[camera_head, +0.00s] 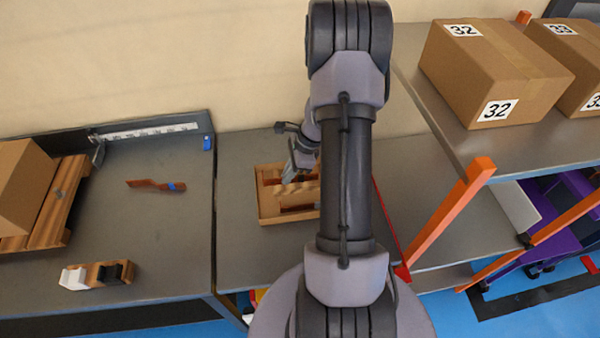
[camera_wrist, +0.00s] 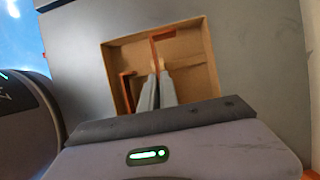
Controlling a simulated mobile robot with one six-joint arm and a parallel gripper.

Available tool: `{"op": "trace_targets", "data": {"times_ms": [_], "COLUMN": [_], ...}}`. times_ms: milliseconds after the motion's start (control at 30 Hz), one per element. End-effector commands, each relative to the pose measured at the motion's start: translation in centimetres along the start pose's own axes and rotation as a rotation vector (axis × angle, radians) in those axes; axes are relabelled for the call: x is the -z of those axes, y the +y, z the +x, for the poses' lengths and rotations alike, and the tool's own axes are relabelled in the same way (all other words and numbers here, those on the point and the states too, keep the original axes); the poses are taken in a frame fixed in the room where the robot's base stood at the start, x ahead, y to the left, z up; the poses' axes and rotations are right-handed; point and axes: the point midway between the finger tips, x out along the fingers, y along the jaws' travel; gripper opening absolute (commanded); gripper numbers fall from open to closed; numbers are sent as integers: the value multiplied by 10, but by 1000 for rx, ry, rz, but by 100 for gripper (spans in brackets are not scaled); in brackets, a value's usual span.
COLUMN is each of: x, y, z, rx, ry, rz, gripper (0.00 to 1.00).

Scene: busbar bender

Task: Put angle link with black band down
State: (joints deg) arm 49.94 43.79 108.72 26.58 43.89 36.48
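One brown angle link (camera_wrist: 154,47) runs from the tray's far side to the fingertips. I cannot tell whether the fingers hold it. A second brown angled piece (camera_wrist: 125,88) lies to the left in the tray. No black band shows on either piece. In the head view the tray (camera_head: 264,212) stands on the middle bench, partly hidden by my arm, with my gripper (camera_head: 291,180) at it.
A brown link with a blue band (camera_head: 155,186) lies on the left bench (camera_head: 150,225). A wooden block with white and black parts (camera_head: 97,275) is at its front. Cardboard boxes (camera_head: 490,70) stand on the right shelf, with orange posts (camera_head: 450,210) below.

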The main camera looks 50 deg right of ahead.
Motion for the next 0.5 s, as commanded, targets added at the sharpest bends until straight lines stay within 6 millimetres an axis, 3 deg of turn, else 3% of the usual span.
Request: {"op": "trace_targets", "data": {"times_ms": [100, 267, 500], "x": [22, 36, 51], "y": [-24, -40, -41], "z": [-4, -8, 26], "rx": [2, 0, -3], "ry": [0, -1, 0], "rz": [0, -1, -3], "gripper": [0, 0, 0]}}
